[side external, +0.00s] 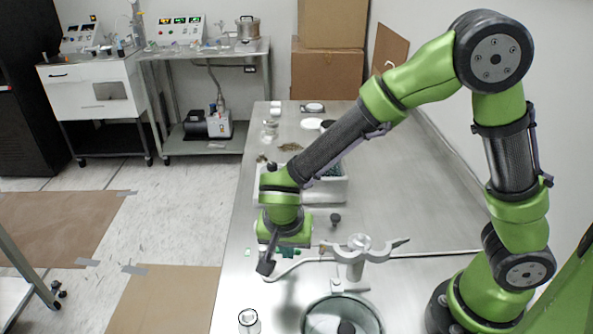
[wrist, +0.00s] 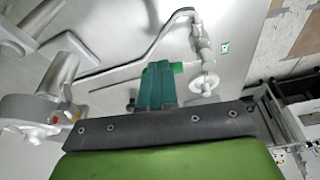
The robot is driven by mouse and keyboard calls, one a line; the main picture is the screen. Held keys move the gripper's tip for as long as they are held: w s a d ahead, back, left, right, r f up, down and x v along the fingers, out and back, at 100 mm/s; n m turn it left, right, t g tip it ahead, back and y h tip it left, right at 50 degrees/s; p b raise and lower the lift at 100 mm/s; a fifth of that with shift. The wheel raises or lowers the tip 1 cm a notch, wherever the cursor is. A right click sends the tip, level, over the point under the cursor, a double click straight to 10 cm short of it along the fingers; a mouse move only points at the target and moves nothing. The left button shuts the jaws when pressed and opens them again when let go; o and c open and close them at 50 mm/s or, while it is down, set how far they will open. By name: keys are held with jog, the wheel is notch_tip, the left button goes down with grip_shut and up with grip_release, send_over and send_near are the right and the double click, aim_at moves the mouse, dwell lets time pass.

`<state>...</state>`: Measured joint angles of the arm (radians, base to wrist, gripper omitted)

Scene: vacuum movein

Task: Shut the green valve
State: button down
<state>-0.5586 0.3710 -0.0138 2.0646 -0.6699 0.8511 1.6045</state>
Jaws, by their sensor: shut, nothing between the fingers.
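My gripper (wrist: 158,72) has teal fingers that are shut with nothing between them. In the side view my gripper (side external: 285,252) points down, low over the bench beside the glass tubing. A small bright green piece, which looks like the green valve's handle (wrist: 178,67), shows just right of the fingertips in the wrist view, partly hidden by them. It sits by the pale tubing (wrist: 160,38) and a clear glass fitting (wrist: 203,45). I cannot tell whether the fingers touch the valve, or its exact turn. In the side view I cannot clearly separate it from my fingers.
A clamp stand (side external: 355,262) with glassware stands right of my gripper. A round glass vessel (side external: 342,318) and a small jar (side external: 249,321) are at the front. A white tub (side external: 330,190) sits behind my arm. The bench's left edge is close to my gripper.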

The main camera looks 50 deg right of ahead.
dwell(0.4)
jog(key=shift+s+a, duration=0.15)
jog(key=shift+a, duration=0.8)
jog(key=s+a, duration=0.2)
jog(key=a, duration=0.1)
jog(key=shift+s+a+r, duration=0.15)
jog(key=shift+a+r, duration=0.05)
jog(key=shift+r, duration=0.2)
jog(key=v, duration=0.9)
jog(key=s+a+f+t+h, duration=0.3)
jog(key=a+t+h, duration=0.1)
jog(key=h, duration=0.3)
jog(key=shift+m, duration=0.3)
jog(key=x, duration=1.4)
jog(key=shift+w+a, duration=0.15)
jog(key=shift+w, duration=0.05)
